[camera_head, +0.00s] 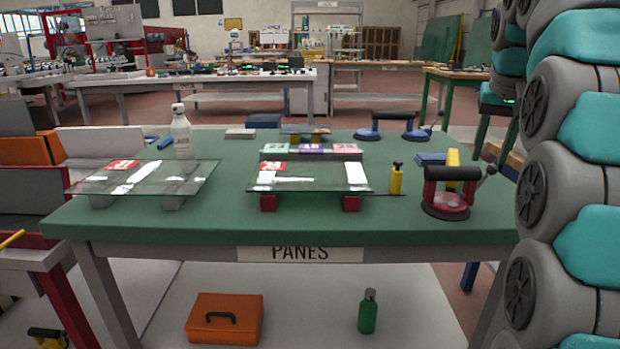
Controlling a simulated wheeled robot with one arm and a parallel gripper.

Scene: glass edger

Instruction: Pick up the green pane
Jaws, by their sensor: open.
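Two flat glass panes rest on blocks on the green-topped table marked PANES. The left pane (150,178) lies on grey blocks, has a red label and overhangs the table's left side. The middle pane (318,180) lies on red blocks, with a red label at its back left and a white patch at its right. Both look clear with a greenish tint over the green top, so I cannot tell for sure which one is the green pane. My arm stands along the right edge, but my gripper is out of view.
The table (250,220) also bears a white bottle (181,137), a red-and-black suction lifter (447,192), a blue suction lifter (394,127), a small yellow bottle (397,179) and coloured number cards (311,150). An orange case (225,318) and green bottle (368,311) stand below.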

